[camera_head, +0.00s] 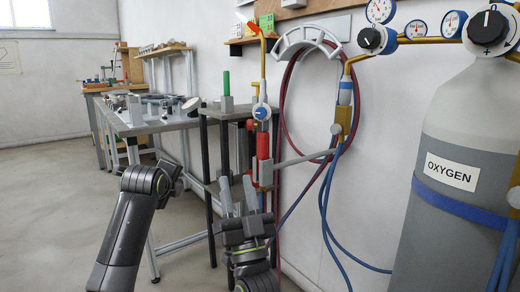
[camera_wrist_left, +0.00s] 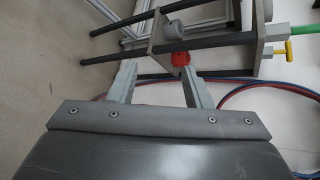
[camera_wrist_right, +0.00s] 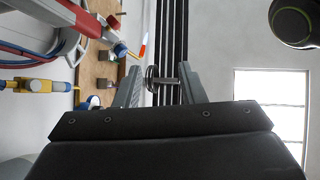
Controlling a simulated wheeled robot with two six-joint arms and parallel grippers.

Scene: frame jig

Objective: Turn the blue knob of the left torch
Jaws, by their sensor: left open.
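The left torch (camera_head: 264,146) hangs upright by the wall in the head view, with a red body and a brass tube above. A blue-and-white round part, seemingly its blue knob (camera_head: 261,112), sits above the red section. My right gripper (camera_head: 238,190) is below and left of the torch, fingers up, open and empty. In the right wrist view its fingers (camera_wrist_right: 160,80) are apart, and the torch's red body (camera_wrist_right: 78,16) and blue part (camera_wrist_right: 119,49) lie left of them. My left gripper (camera_wrist_left: 160,90) is open and empty in the left wrist view; the head view does not show it.
A second torch (camera_head: 345,108) hangs to the right, with blue and red hoses beside it. A grey oxygen cylinder (camera_head: 470,120) stands at the right. A dark stand (camera_head: 222,113) with a green rod (camera_head: 226,84) is behind my right gripper. A workbench (camera_head: 160,125) stands farther left.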

